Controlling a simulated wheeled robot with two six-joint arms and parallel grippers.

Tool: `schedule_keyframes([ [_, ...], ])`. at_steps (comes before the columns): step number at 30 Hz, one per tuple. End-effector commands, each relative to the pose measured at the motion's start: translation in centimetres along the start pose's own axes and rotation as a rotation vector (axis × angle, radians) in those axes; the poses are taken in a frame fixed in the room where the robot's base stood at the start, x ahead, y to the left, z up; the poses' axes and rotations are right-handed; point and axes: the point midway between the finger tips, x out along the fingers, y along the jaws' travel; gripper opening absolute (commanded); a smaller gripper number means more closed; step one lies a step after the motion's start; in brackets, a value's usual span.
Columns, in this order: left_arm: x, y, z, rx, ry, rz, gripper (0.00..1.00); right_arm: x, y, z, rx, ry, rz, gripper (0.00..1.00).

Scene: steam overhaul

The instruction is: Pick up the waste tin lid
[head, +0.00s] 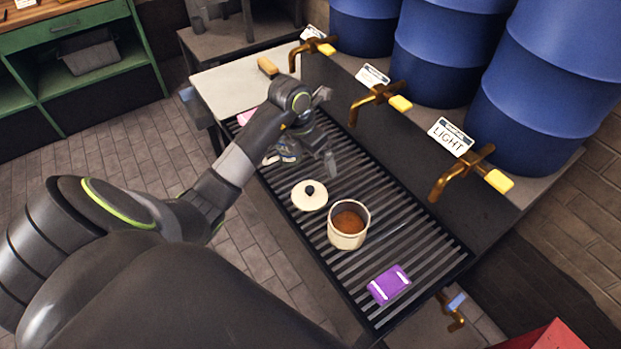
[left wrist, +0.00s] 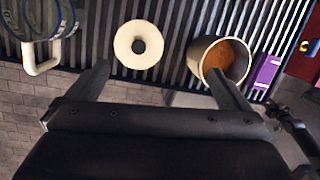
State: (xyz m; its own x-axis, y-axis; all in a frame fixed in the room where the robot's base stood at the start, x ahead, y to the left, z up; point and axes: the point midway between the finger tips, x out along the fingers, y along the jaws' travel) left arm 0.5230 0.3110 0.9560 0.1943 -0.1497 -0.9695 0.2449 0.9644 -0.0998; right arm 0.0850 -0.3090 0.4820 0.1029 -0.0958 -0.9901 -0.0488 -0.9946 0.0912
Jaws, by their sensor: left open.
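The waste tin lid (head: 309,201) is a round cream disc with a dark knob, lying flat on the slatted drain grate. It also shows in the left wrist view (left wrist: 126,42), ahead of the two fingers. Beside it stands the open cream tin (head: 346,238) with brown contents, also in the left wrist view (left wrist: 202,56). My left gripper (head: 308,160) is open and empty above the grate, beyond the lid in the head view and apart from it. In the left wrist view its fingers (left wrist: 163,76) are spread wide. My right gripper is not in view.
A blue-patterned mug (left wrist: 40,18) with a white handle stands near the left gripper. A purple packet (head: 389,285) lies on the grate's near end. Brass taps (head: 376,98) project over the grate beneath blue barrels (head: 445,50). A wooden brush (head: 267,67) lies on the pale counter.

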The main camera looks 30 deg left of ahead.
Motion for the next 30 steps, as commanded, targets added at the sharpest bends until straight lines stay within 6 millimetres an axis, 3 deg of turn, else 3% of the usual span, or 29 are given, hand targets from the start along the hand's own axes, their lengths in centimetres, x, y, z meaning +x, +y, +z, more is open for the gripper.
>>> schedule_keyframes([
  [3, -1.0, 1.7, -0.7, -0.023, 0.074, 0.079, 1.00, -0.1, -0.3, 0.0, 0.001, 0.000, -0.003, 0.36],
  [8, -1.1, 2.4, -1.1, -0.036, 0.106, 0.111, 1.00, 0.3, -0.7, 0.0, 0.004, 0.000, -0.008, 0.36],
  [30, 6.5, 3.0, -1.9, -0.034, 0.104, 0.107, 1.00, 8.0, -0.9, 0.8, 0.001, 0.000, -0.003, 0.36],
])
